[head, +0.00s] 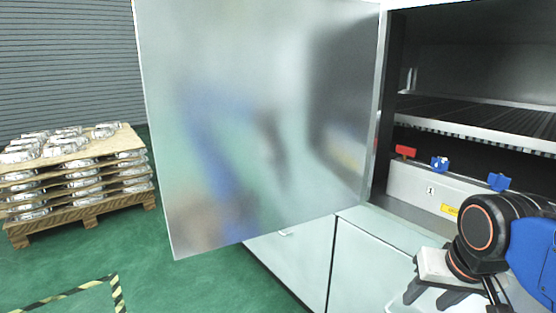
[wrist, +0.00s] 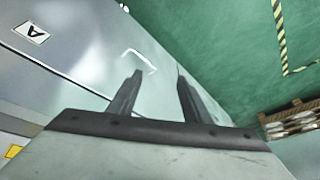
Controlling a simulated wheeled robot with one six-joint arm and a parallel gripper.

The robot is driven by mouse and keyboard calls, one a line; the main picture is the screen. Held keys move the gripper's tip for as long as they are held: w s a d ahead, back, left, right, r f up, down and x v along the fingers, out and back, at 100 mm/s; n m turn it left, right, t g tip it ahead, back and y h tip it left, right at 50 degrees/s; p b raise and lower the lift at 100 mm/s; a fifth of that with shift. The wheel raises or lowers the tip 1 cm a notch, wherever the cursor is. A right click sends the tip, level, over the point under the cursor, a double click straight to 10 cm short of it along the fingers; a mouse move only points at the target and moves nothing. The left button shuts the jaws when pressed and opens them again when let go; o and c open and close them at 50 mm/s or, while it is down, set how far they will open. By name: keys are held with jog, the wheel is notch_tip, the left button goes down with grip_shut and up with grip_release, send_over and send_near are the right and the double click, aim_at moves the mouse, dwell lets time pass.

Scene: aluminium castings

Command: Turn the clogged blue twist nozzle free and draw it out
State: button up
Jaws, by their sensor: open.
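Two blue twist nozzles show in the head view on the pale manifold strip inside the open cabinet: a left one (head: 440,163) and a right one (head: 499,181). I cannot tell from this view which is clogged. My gripper (head: 422,297) is at the bottom right, in front of and below the nozzles, clear of both. In the wrist view my gripper (wrist: 158,74) is open, with its two dark fingers apart and nothing between them. The wrist view shows neither nozzle.
A large metal door (head: 260,120) stands open left of the cabinet. A red handle-like part (head: 405,151) sits left of the nozzles, and a slatted rack (head: 480,115) lies above them. A pallet of castings (head: 80,175) stands far left on the green floor.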

notch_tip(320, 180, down, 4)
jog(key=s+n, duration=0.3)
notch_tip(320, 180, up, 30)
jog(key=n+g, duration=0.4)
jog(key=n, duration=0.3)
send_over(440, 164)
jog(key=shift+w+d+r, duration=0.1)
jog(key=shift+w+r, duration=0.1)
jog(key=shift+f, duration=3.75)
jog(key=c, duration=0.8)
jog(key=o, duration=0.8)
jog(key=shift+r, duration=0.1)
